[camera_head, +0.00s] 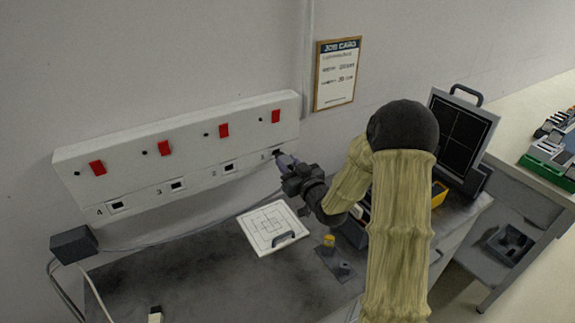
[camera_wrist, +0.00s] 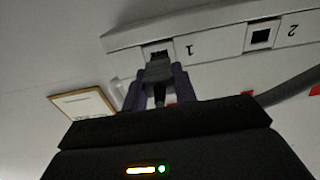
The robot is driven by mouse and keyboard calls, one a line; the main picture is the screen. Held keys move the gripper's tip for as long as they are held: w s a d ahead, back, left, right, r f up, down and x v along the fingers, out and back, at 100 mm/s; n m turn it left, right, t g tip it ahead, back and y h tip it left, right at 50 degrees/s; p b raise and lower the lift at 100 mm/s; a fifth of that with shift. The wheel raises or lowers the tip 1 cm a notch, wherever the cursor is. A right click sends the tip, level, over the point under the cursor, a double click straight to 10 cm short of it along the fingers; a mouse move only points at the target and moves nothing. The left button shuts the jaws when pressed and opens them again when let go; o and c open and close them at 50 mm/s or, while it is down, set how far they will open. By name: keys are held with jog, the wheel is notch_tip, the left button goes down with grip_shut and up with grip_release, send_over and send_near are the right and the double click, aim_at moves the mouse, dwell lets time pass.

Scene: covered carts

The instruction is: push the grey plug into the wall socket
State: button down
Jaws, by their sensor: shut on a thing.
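My gripper (camera_head: 287,164) is up against the right end of the white socket strip (camera_head: 150,190). In the wrist view my gripper (camera_wrist: 158,84) is shut on the grey plug (camera_wrist: 158,70), with a finger on each side of it. The plug points at the wall socket marked 1 (camera_wrist: 158,50), and its front end is at that socket's dark opening. I cannot tell how deep it sits. In the head view the plug is mostly hidden by my gripper. Socket 2 (camera_head: 229,168) is empty, and sockets 3 (camera_head: 177,186) and 4 (camera_head: 117,206) also look empty.
Red switches (camera_head: 165,148) line the strip above the sockets. A white board with a handle (camera_head: 272,228) lies on the dark bench (camera_head: 180,285). A black case (camera_head: 462,130) stands open at right. A dark box (camera_head: 74,244) with cables is at left. A job card (camera_head: 337,73) hangs above.

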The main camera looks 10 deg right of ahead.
aim_at(282, 158)
jog(key=shift+b+x, duration=0.5)
jog(key=shift+x, duration=1.2)
jog(key=c, duration=1)
grip_release()
jog(key=shift+w, duration=0.1)
jog(key=shift+c, duration=0.2)
jog(key=b+v, duration=0.7)
jog(key=v, duration=1)
jog(key=shift+s+b, duration=0.3)
jog(key=shift+b, duration=0.1)
jog(key=shift+w, duration=0.1)
